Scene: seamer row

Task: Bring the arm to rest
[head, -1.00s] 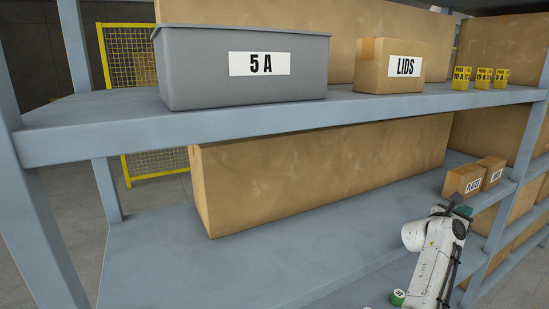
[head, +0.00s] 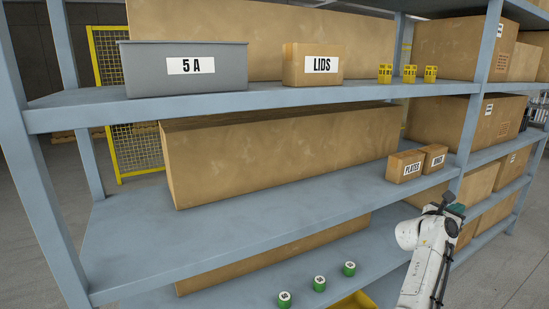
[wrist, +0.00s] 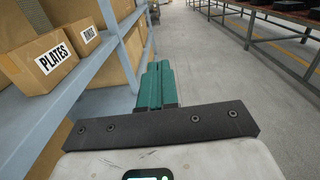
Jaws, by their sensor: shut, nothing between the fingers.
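My arm is raised in front of the right part of the shelf rack in the head view. My gripper (wrist: 157,84) shows in the wrist view with its teal fingers together and nothing between them. It points along the aisle, to the right of the shelf edge and apart from it. In the head view only a bit of teal at the arm's end (head: 455,209) shows, so the fingers are hard to make out there.
The rack's middle shelf (head: 250,225) holds boxes marked PLATES (head: 405,166) and RINGS (wrist: 86,35). Above are a grey bin 5 A (head: 185,70), a LIDS box (head: 312,65) and yellow items (head: 410,74). Green-sided cans (head: 319,284) sit low. The aisle floor (wrist: 225,60) is clear.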

